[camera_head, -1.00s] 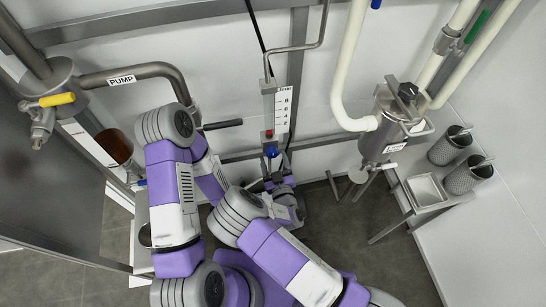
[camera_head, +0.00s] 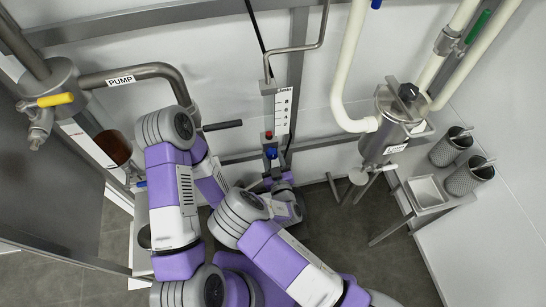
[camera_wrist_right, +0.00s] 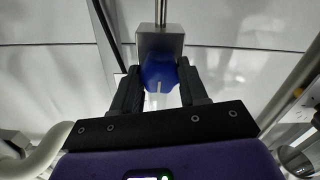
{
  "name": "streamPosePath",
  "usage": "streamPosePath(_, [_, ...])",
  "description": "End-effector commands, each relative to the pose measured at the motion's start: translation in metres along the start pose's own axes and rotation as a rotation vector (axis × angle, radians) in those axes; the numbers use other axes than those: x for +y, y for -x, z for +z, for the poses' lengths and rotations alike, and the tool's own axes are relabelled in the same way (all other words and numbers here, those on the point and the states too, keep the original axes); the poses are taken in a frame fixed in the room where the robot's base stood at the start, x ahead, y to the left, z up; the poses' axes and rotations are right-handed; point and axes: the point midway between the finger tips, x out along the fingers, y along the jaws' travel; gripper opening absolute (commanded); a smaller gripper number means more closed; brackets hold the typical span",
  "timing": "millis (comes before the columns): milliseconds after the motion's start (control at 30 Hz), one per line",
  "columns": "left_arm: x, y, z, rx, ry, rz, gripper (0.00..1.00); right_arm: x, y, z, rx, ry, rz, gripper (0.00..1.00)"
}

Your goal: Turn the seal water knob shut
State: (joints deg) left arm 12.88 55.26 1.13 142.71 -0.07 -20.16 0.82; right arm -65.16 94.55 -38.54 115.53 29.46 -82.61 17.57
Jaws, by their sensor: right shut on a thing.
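The blue seal water knob (camera_head: 271,152) sits at the bottom of the flow gauge (camera_head: 270,103), a narrow vertical tube with a numbered scale plate beside it. A red part shows in the lower tube. My right gripper (camera_head: 273,172) is at the knob from below. In the right wrist view the blue knob (camera_wrist_right: 160,74) hangs under a grey metal block (camera_wrist_right: 160,43), with a pale mark on its lower face. The right gripper's dark fingers (camera_wrist_right: 159,84) are on both sides of it, shut on it.
A pipe labelled PUMP (camera_head: 130,78) and a yellow-handled valve (camera_head: 56,99) are at the upper left. A steel filter housing (camera_head: 388,125) and a small stand (camera_head: 427,190) are on the right. A dark handle (camera_head: 222,125) sticks out left of the gauge.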

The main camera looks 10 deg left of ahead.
Motion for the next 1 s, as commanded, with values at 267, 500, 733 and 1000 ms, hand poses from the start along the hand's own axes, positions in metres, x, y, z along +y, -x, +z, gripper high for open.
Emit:
streamPosePath(267, [0.0,0.0001,0.0,0.0,0.0,0.0,0.43,0.0,-0.0014,-0.0026,0.008,0.064,0.001,0.13])
streamPosePath(500, [0.0,0.0001,0.0,0.0,0.0,0.0,0.43,0.0,-0.0016,-0.0032,0.01,0.065,0.0,0.49])
streamPosePath(733, [0.0,0.0001,0.0,0.0,0.0,0.0,0.43,-0.0001,-0.001,-0.0021,0.006,0.064,0.0,0.69])
streamPosePath(1000, [0.001,0.0027,0.0001,0.0,0.0,0.0,0.43,0.0002,0.0067,-0.0014,0.002,0.063,0.001,0.69])
